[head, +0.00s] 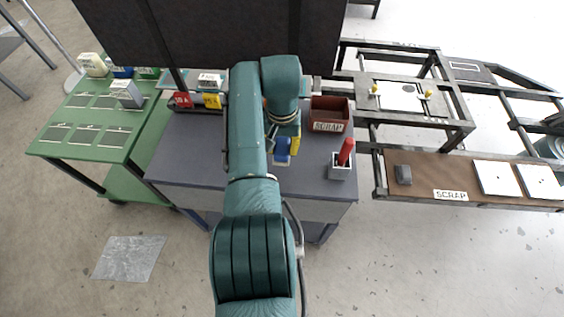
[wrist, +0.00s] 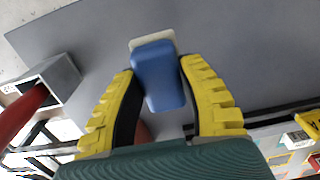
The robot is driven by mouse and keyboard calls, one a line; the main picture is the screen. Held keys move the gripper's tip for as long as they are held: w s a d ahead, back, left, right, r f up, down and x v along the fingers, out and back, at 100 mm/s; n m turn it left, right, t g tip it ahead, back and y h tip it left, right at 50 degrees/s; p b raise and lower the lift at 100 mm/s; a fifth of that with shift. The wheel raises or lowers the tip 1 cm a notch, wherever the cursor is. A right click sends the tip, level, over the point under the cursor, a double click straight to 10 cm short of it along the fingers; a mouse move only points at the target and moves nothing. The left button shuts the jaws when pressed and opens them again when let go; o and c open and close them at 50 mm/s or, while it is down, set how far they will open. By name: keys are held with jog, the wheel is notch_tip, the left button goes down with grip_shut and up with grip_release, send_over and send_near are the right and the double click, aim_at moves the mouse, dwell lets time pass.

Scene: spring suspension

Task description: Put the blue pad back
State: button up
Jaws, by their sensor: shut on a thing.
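The blue pad (wrist: 158,76) is a blue block with a pale, cream-coloured layer at its far end. My gripper (wrist: 157,82) is shut on it, with one yellow-and-black finger on each side. In the head view the blue pad (head: 282,147) shows below my gripper (head: 290,146), over the grey table. The wrist view shows plain grey tabletop around it, and I cannot tell the height of the pad above the table. My arm hides part of the table in the head view.
On the grey table (head: 200,150) stand a grey holder (head: 340,172) with a red-handled object, a dark red SCRAP bin (head: 330,108), and red and yellow labelled blocks (head: 212,101). A green table (head: 75,147) with marked places is at left. The table's front left is clear.

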notch_tip(320, 180, down, 6)
jog(key=shift+r+b, duration=0.25)
jog(key=shift+b, duration=1)
jog(key=shift+r, duration=0.1)
jog(key=shift+w, duration=0.1)
jog(key=o, duration=1.1)
